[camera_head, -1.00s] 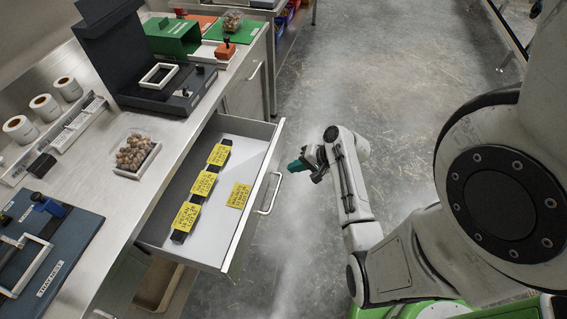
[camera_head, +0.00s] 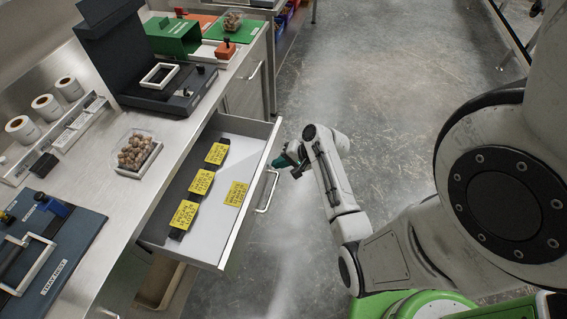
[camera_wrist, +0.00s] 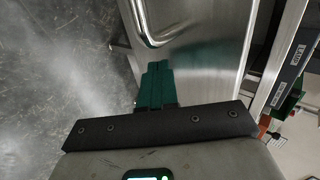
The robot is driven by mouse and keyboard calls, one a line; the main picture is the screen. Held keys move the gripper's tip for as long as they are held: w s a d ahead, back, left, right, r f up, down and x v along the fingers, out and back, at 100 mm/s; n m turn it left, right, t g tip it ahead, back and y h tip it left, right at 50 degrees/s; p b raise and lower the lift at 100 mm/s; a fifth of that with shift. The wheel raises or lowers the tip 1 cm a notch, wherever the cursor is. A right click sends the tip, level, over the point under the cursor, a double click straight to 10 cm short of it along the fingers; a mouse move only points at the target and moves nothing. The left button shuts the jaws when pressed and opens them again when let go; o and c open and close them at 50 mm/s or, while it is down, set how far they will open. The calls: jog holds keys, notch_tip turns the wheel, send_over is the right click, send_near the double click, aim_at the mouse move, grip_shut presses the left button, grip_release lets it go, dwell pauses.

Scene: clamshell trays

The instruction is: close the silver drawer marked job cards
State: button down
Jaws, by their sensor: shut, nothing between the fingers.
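The silver drawer (camera_head: 236,212) stands pulled out from under the counter. Yellow cards lie inside it, several in all. Its bar handle (camera_head: 268,192) is on the front face and also shows in the wrist view (camera_wrist: 143,22). My gripper (camera_head: 281,162) is just outside the drawer front, near the handle's far end. In the wrist view its green fingers (camera_wrist: 155,84) are together with nothing between them, pointing at the metal front panel (camera_wrist: 207,60) beside the handle. I cannot tell whether the fingertips touch the panel. No job cards marking is legible on the front.
An open lower compartment (camera_head: 160,285) shows beneath the drawer. The floor (camera_head: 350,80) beside it is clear.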

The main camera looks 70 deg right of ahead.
aim_at(213, 154)
jog(key=w+b, duration=0.2)
jog(key=w, duration=0.6)
jog(key=w+b, duration=0.2)
jog(key=w, duration=0.6)
jog(key=w+a+b, duration=0.1)
jog(key=w+b, duration=0.1)
jog(key=w, duration=0.6)
jog(key=shift+w+f, duration=0.1)
jog(key=shift+w, duration=0.25)
jog(key=shift+w+r, duration=0.25)
jog(key=shift+w, duration=0.05)
